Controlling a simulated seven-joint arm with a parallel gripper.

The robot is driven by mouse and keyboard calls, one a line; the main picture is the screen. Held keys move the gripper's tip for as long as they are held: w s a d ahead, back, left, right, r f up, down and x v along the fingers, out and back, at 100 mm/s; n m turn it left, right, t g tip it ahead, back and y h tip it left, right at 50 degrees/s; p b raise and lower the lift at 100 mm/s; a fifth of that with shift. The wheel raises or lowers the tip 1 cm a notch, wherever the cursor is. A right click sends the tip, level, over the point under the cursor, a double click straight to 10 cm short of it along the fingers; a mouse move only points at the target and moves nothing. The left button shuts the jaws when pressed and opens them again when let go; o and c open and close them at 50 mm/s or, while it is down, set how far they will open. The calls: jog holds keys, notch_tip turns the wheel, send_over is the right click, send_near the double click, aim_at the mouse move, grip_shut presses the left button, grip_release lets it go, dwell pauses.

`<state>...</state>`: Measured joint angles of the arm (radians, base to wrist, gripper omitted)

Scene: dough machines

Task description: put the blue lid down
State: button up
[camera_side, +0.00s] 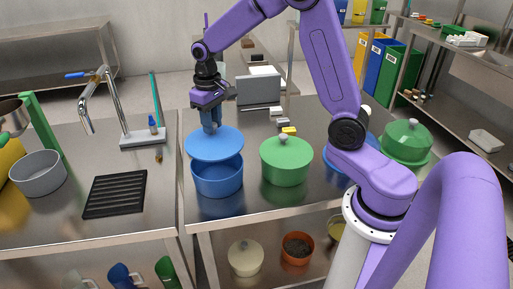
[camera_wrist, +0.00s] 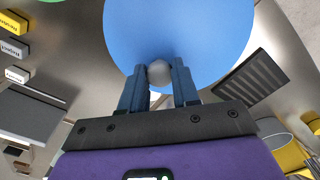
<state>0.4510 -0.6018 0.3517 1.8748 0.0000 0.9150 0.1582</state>
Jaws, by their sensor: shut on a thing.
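The blue lid (camera_side: 214,143) is a round disc with a pale knob, held level just above a blue pot (camera_side: 217,180) on the steel table. A thin gap shows the pot's open mouth under the lid's near edge. My gripper (camera_side: 211,128) is above the lid, pointing down, its fingers shut on the knob. In the wrist view the fingers (camera_wrist: 160,78) sit either side of the round grey knob, and the blue lid (camera_wrist: 195,30) fills the upper middle. The pot is not visible in the wrist view.
A green lidded pot (camera_side: 286,162) stands right of the blue pot. Another blue item (camera_side: 338,152) is partly behind my arm, with a green lidded pot (camera_side: 406,143) farther right. A black rack (camera_side: 115,194) and grey pot (camera_side: 38,173) are left. Bare table lies between rack and blue pot.

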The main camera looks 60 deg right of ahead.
jog(key=s+d, duration=0.3)
jog(key=d, duration=1.4)
jog(key=shift+w+d+f, duration=1)
jog(key=shift+w+f, duration=0.75)
jog(key=shift+w, duration=0.35)
jog(key=shift+w+d+f, duration=0.95)
jog(key=shift+w+f, duration=0.8)
jog(key=shift+w, duration=0.3)
jog(key=shift+w+d+f, duration=1)
jog(key=shift+w+f, duration=0.75)
jog(key=shift+w, duration=0.35)
jog(key=shift+f, duration=1.5)
jog(key=shift+f, duration=0.1)
jog(key=o, duration=1)
jog(key=shift+o, duration=0.2)
